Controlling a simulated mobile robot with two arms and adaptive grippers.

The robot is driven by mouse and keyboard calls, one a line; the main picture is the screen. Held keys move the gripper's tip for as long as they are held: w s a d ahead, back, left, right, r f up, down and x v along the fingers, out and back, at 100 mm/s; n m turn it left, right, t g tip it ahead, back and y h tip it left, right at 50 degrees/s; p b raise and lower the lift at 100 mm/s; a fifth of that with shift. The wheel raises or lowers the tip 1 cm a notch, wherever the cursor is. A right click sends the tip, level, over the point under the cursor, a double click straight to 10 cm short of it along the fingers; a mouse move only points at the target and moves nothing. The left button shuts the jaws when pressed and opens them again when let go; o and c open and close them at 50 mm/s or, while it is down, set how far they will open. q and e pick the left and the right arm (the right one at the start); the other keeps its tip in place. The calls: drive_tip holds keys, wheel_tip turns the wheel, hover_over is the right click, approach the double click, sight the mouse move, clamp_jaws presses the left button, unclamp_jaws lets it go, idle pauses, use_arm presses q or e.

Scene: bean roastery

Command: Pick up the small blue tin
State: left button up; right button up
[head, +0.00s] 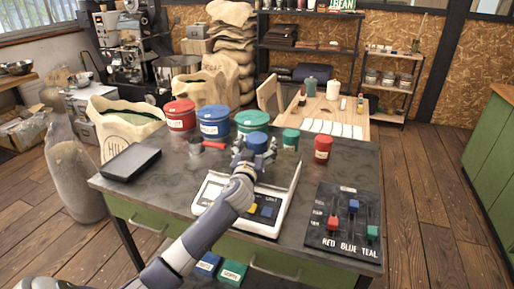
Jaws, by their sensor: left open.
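The small blue tin (257,140) stands upright toward the back of the dark worktop, in front of the large teal tin. My left gripper (254,153) reaches over the scale from the front and is open. Its fingers are right at the small blue tin and hide its lower part. I cannot tell whether they touch it. A small teal tin (290,138) and a small red tin (323,148) stand to the right. My right gripper is not in view.
Large red (181,115), blue (214,124) and teal (251,121) tins line the back edge. A white scale (279,212) lies under my left forearm. A slider panel (342,222) is at right, a black tray (131,163) at left. A red-handled tool (207,146) lies near the large tins.

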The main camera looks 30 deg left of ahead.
use_arm(q)
drive_tip(key=shift+w+a, duration=0.1)
drive_tip(key=shift+w, duration=0.25)
drive_tip(key=c, duration=1.3)
drive_tip(key=shift+r, duration=0.1)
